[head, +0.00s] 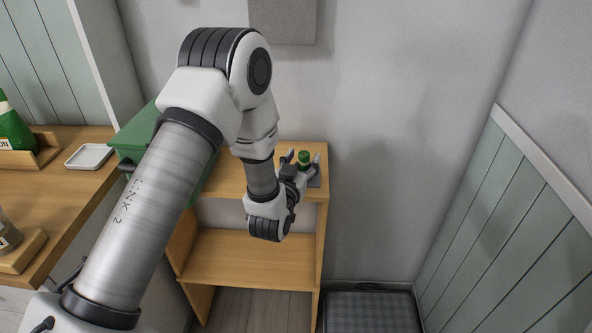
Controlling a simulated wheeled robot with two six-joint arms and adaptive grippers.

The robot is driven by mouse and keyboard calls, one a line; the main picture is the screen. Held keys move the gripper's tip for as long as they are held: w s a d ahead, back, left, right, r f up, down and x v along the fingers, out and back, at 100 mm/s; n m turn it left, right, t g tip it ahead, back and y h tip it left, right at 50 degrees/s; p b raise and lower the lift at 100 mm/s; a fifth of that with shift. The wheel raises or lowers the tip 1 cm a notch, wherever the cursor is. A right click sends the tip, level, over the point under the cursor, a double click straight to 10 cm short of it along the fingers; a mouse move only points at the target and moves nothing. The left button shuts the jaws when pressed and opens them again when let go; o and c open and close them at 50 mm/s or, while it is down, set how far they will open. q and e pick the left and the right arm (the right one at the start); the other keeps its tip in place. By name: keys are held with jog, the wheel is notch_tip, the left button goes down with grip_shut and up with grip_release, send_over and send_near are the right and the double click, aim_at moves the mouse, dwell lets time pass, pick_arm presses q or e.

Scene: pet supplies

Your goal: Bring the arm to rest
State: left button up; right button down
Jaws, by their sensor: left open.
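My left arm reaches in from the lower left to the top of a small wooden shelf (228,180). My left gripper (303,162) is open at the right end of the shelf top. A small item with a green top (304,156) stands between or just behind its spread fingers. I cannot tell whether the fingers touch it. Its lower part is hidden by the gripper, and it seems to stand on a dark grey base (315,180). My right gripper is not in view.
A green bin (134,133) is partly hidden behind my arm. At left, a wooden counter (60,185) holds a white dish (90,156), a green bottle (14,128) and a jar (8,236). A dark checked mat (372,312) lies on the floor.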

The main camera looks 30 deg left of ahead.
pick_arm(q)
jog(key=s+d, duration=0.2)
jog(key=s, duration=0.9)
jog(key=s+d+f+m+g+h+p, duration=0.15)
jog(key=s+f+g, duration=0.3)
jog(key=f, duration=0.45)
jog(key=s+f+n+g+h+p, duration=0.1)
jog(key=s+f+g+p, duration=0.15)
jog(key=s+f, duration=0.45)
jog(key=s+d+f+g, duration=0.1)
jog(key=s+f+g, duration=0.4)
jog(key=s, duration=0.2)
jog(key=s+d+f+m+g+h, duration=0.1)
jog(key=s+f+g, duration=0.4)
jog(key=s, duration=0.3)
jog(key=shift+d+f+g, duration=0.15)
jog(key=shift+d+g, duration=0.2)
jog(key=shift+g, duration=0.05)
jog(key=shift+w, duration=0.1)
